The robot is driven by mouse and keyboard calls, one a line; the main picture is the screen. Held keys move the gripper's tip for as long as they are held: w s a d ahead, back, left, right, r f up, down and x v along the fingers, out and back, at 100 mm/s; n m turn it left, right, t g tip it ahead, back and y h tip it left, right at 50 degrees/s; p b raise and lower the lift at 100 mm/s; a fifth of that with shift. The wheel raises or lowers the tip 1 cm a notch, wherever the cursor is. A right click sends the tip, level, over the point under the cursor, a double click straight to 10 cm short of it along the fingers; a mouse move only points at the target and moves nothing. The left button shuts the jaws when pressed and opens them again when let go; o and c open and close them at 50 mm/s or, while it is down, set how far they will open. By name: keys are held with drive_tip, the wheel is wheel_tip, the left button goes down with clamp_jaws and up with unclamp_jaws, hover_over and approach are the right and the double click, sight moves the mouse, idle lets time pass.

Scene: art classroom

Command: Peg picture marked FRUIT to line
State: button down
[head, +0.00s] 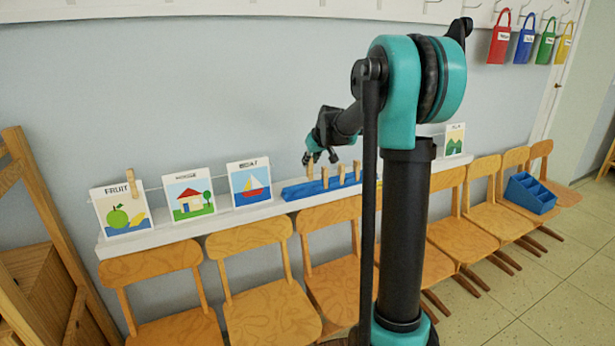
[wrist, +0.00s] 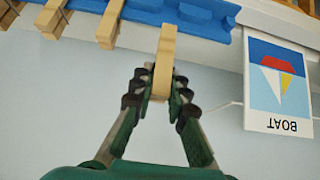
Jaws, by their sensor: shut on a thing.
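The FRUIT picture (head: 122,210), a white card with a green apple and a yellow fruit, is at the left end of the white shelf. A wooden peg (head: 131,183) is on its top right part; I see none on its top left. A thin line runs behind the cards. My gripper (head: 312,158) is by the blue peg rack (head: 292,192), to the right of the BOAT picture. In the wrist view my gripper (wrist: 160,85) is shut on a wooden peg (wrist: 165,55). That peg's far end is at the rack's edge; I cannot tell whether it is still seated.
More pegs (wrist: 108,22) stand in the rack beside the held one. The HOUSE picture (head: 189,195) and BOAT picture (head: 249,182) stand between the rack and FRUIT; BOAT (wrist: 277,85) is close to my gripper. Wooden chairs (head: 263,287) line the shelf's front.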

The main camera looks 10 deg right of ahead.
sight(311, 167)
drive_tip(key=shift+s+d+r, duration=0.2)
drive_tip(key=shift+s+d, duration=0.1)
drive_tip(key=shift+s, duration=0.5)
drive_tip(key=shift+s+d+r, duration=0.15)
drive_tip(key=shift+s+d, duration=0.1)
drive_tip(key=shift+s, duration=0.55)
drive_tip(key=shift+f, duration=0.1)
